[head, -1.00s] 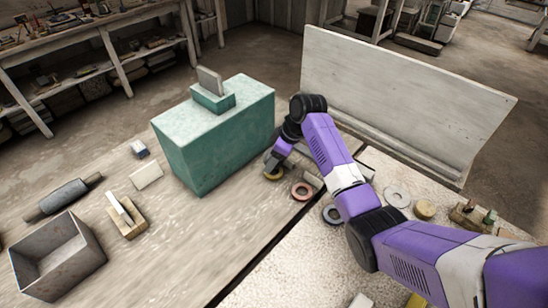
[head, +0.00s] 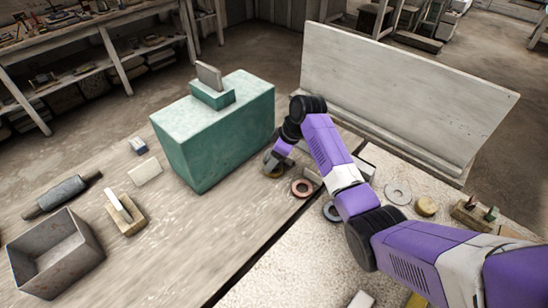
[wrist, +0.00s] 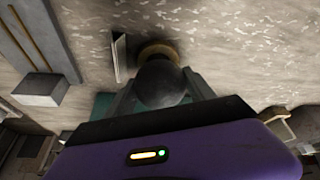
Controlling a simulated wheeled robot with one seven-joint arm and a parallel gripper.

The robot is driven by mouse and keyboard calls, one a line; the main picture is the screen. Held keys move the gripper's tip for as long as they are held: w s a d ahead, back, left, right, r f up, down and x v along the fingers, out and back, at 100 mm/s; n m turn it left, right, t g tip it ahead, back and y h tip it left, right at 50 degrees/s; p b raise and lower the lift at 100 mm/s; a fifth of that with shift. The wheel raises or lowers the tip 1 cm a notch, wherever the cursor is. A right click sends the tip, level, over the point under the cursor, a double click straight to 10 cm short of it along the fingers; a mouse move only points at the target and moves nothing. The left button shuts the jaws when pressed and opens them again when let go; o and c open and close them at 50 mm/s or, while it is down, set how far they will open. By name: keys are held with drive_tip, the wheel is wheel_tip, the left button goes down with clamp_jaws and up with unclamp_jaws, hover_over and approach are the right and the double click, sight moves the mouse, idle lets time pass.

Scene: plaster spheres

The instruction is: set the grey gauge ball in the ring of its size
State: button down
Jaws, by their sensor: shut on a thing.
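The grey gauge ball (wrist: 160,82) is dark and round, and sits between the two fingers of my gripper (wrist: 160,76) in the wrist view. My gripper is shut on it. A brass-yellow ring (wrist: 160,48) shows just beyond the ball, partly covered by it. I cannot tell whether the ball touches the ring. In the head view my gripper (head: 272,163) is low over the yellow ring (head: 277,174), beside the green block, and hides the ball. A reddish ring (head: 302,188), a dark ring (head: 332,212) and a grey ring (head: 397,192) lie to the right.
A tall green block (head: 222,140) stands close to the left of my gripper. A pale upright board (head: 400,95) stands behind the table on the right. An open grey box (head: 85,265) and small blocks lie at left. The wooden table's front middle is clear.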

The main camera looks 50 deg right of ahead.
drive_tip(key=shift+f+b, duration=0.3)
drive_tip(key=shift+f, duration=0.25)
idle(0.4)
drive_tip(key=shift+c, duration=1.3)
unclamp_jaws()
drive_tip(key=shift+f, duration=0.1)
drive_tip(key=shift+r+p, duration=1.9)
drive_tip(key=shift+r, duration=0.2)
drive_tip(key=shift+s, duration=0.1)
